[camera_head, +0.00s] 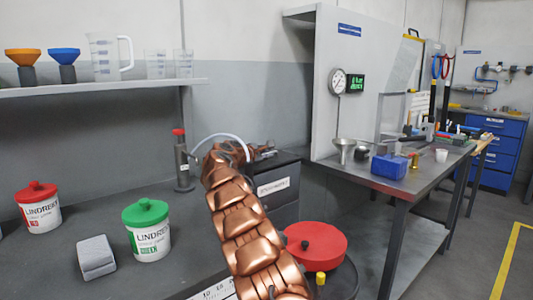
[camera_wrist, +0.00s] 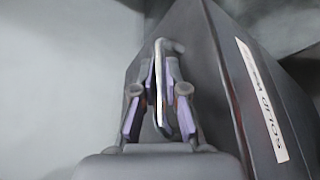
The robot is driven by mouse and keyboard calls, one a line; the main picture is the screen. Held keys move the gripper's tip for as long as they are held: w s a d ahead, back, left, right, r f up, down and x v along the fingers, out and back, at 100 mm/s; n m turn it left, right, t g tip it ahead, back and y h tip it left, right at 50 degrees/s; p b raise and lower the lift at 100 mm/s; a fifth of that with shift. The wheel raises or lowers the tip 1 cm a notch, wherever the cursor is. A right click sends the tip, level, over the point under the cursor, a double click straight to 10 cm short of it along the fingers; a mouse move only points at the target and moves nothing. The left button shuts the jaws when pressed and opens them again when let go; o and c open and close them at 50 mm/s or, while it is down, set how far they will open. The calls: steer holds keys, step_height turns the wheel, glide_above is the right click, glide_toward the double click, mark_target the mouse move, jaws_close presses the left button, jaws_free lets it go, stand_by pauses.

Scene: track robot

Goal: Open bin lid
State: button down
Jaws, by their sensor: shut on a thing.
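A dark grey bin (camera_head: 285,202) with a white label stands beyond the bench, right of the picture's middle in the head view. Its dark wall (camera_wrist: 215,75) and label (camera_wrist: 263,100) fill much of the wrist view's right side. My gripper (camera_wrist: 159,95) is shut on a thin pale handle (camera_wrist: 158,75) with a bent upper end, between its two fingers. My copper-coloured arm hides part of the bin and most of the grip in the head view. I cannot tell how far the lid is raised.
The left bench holds a red-lidded tub (camera_head: 40,212), a green-lidded tub (camera_head: 148,238), a grey block (camera_head: 95,256) and a dark bottle (camera_head: 182,165). A round red lid (camera_head: 316,247) is right of my arm. A cluttered metal table (camera_head: 385,182) stands at right.

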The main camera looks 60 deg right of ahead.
steer(key=shift+n+g, duration=0.3)
steer(key=shift+n, duration=0.3)
steer(key=shift+w+d+r+p, duration=0.1)
steer(key=shift+w+r+p, duration=0.15)
steer(key=shift+r+p, duration=1.3)
steer(key=shift+w+r+p, duration=0.25)
steer(key=shift+r+p, duration=0.35)
steer(key=shift+p, duration=1.85)
steer(key=w+d+r+n+g+y+p, duration=0.1)
steer(key=r+p, duration=0.5)
steer(key=p, duration=1.4)
steer(key=w+n, duration=0.1)
steer(key=w, duration=0.1)
steer(key=shift+w+n, duration=0.4)
steer(key=shift+w+d+r+g+y+p, duration=0.2)
steer(key=shift+g+y+p, duration=0.1)
steer(key=shift+g+p, duration=0.1)
steer(key=c, duration=1.5)
jaws_free()
steer(key=shift+s, duration=0.1)
steer(key=shift+a, duration=0.25)
steer(key=shift+v, duration=5.85)
